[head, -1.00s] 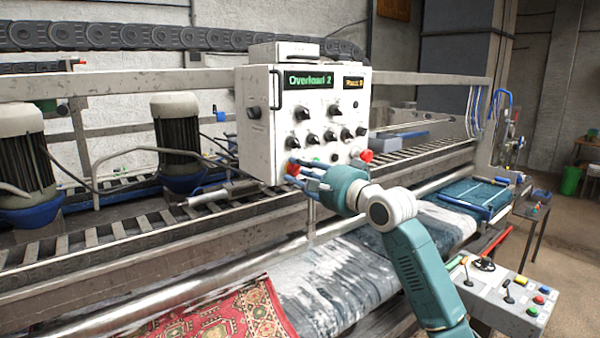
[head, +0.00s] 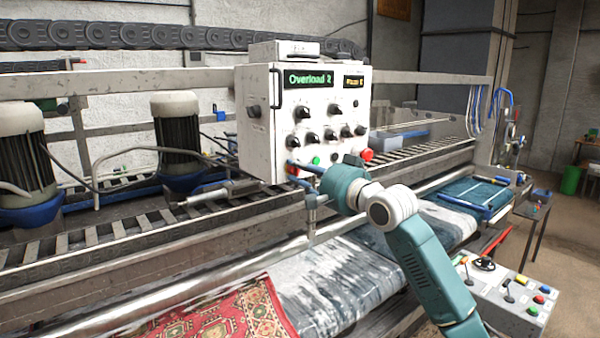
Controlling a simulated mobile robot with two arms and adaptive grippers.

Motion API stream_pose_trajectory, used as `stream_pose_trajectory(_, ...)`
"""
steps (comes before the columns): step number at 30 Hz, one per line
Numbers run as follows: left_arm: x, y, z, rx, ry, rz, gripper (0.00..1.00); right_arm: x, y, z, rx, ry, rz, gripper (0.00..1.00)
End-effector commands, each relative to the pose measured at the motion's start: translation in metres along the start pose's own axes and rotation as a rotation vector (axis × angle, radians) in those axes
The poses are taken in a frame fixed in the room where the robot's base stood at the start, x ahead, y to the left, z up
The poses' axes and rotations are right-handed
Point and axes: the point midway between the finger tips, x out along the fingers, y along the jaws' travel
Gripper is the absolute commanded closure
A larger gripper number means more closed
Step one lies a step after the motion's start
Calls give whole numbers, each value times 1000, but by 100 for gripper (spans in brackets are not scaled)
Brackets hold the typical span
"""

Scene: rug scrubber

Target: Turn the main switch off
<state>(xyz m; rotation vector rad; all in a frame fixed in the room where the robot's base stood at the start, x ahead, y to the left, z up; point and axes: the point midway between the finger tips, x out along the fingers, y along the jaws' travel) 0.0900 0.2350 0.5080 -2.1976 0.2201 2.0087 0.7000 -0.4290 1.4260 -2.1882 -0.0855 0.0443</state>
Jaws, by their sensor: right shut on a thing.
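The white control box (head: 262,140) stands above the machine, with a green display reading "Overload 2" and several black knobs on its front. A red switch (head: 292,170), which I take as the main switch, sits at the panel's lower left corner. My right gripper (head: 300,174) reaches in from the lower right and is shut on this switch. Its fingers and palm hide most of the switch, so its exact angle cannot be told. My left gripper is not in view.
A red button (head: 367,155) sticks out at the panel's lower right, close to my right wrist. A patterned red rug (head: 235,315) lies on the machine below. A second console (head: 505,295) with levers and buttons stands at lower right.

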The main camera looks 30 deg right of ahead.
Motion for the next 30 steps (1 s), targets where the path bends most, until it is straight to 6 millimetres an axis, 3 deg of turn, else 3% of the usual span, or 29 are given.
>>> stream_pose_trajectory(18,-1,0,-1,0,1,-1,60,0,1,0,-587,-3,4,100)
stream_pose_trajectory(30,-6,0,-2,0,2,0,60,0,2,1,-865,-5,2,100)
